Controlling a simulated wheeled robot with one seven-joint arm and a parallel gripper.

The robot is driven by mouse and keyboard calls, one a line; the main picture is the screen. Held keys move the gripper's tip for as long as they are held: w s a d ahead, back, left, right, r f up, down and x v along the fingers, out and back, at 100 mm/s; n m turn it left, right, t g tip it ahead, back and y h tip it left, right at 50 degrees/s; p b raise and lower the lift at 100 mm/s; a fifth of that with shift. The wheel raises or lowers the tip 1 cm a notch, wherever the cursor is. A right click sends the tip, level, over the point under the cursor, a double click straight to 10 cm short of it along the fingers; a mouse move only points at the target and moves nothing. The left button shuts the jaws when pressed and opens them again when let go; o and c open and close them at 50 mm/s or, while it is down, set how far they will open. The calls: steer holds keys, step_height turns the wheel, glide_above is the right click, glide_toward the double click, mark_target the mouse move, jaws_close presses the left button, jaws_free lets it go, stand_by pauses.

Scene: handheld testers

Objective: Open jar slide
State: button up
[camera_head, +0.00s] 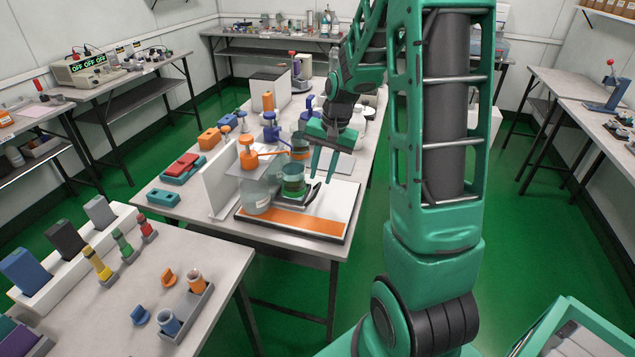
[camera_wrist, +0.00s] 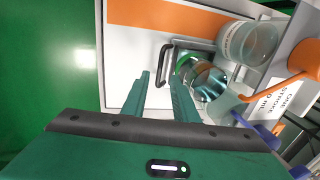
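A clear jar with green parts (camera_head: 292,182) stands on the white and orange board (camera_head: 311,222). In the wrist view the jar (camera_wrist: 207,80) lies right of my fingers, with a dark bar-shaped handle (camera_wrist: 163,66) on its left side. The handle (camera_head: 312,194) also shows beside the jar in the head view. My gripper (camera_head: 324,165) points down just above and right of the jar. Its fingers are apart with nothing between them. In the wrist view the gripper's fingertips (camera_wrist: 158,78) are near the handle; I cannot tell whether they touch it.
A clear vessel with an orange pump (camera_head: 256,190) stands close left of the jar, before a white upright panel (camera_head: 220,186). More pump bottles stand behind. The board's right part is bare, and green floor lies beyond the table's right edge.

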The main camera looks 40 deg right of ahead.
mark_target(319, 188)
steer(key=shift+w+a+f, duration=0.1)
steer(key=shift+w+f, duration=0.05)
steer(key=shift+f, duration=0.75)
steer(key=shift+w+a+f, duration=0.1)
steer(key=shift+f, duration=0.8)
steer(key=shift+c, duration=0.5)
jaws_close()
steer(key=shift+w, duration=0.1)
